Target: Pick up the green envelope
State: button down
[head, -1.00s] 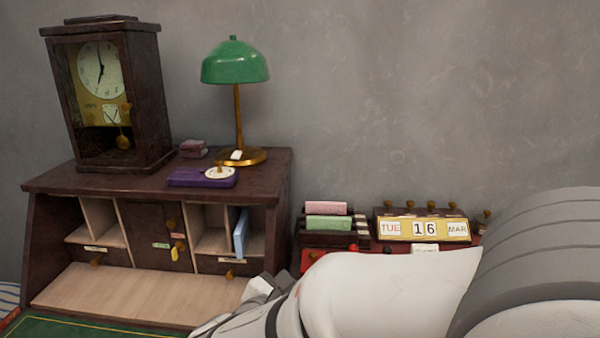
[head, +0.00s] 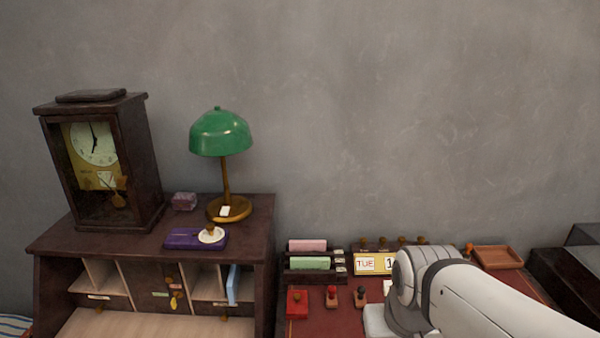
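A green envelope (head: 310,263) stands in a dark rack (head: 313,277) on the red-topped desk, to the right of the wooden cabinet. Only its upper part shows above the rack's edge. A pink envelope (head: 307,245) stands just behind it in the same rack. My white arm comes in from the lower right and bends near the calendar. My gripper is not in view, so its opening and anything in it cannot be seen.
A red box (head: 297,303) and stamps (head: 331,297) stand in front of the rack. My arm partly hides a calendar (head: 367,264). A wooden tray (head: 498,257) is at right. The cabinet (head: 150,243) carries a clock (head: 100,165) and green lamp (head: 220,133).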

aim_at(295, 262)
jog(key=u, duration=0.85)
jog(key=k, duration=0.85)
jog(key=z, duration=0.75)
jog(key=i, duration=1)
jog(key=z, duration=0.05)
